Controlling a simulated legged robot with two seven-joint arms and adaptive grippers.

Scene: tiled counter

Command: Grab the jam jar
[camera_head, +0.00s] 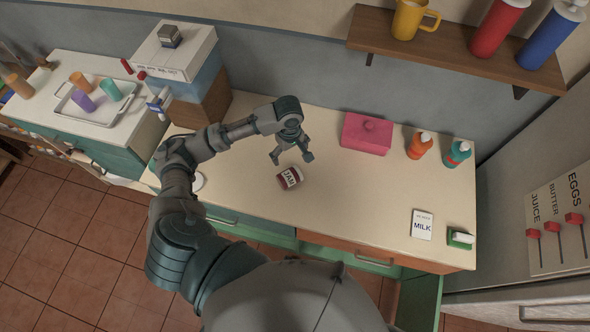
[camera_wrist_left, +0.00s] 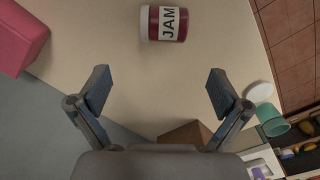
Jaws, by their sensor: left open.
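The jam jar (camera_head: 288,178) is a small dark red jar with a white "JAM" label. My right gripper is not in view.
A pink box (camera_head: 366,134) stands behind and right of the jar, with orange (camera_head: 419,145) and teal (camera_head: 457,152) bottles beyond. A milk card (camera_head: 422,225) and a green sponge holder (camera_head: 460,240) are at the right. Stacked boxes (camera_head: 185,55) stand back left. The counter right of the jar is clear.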

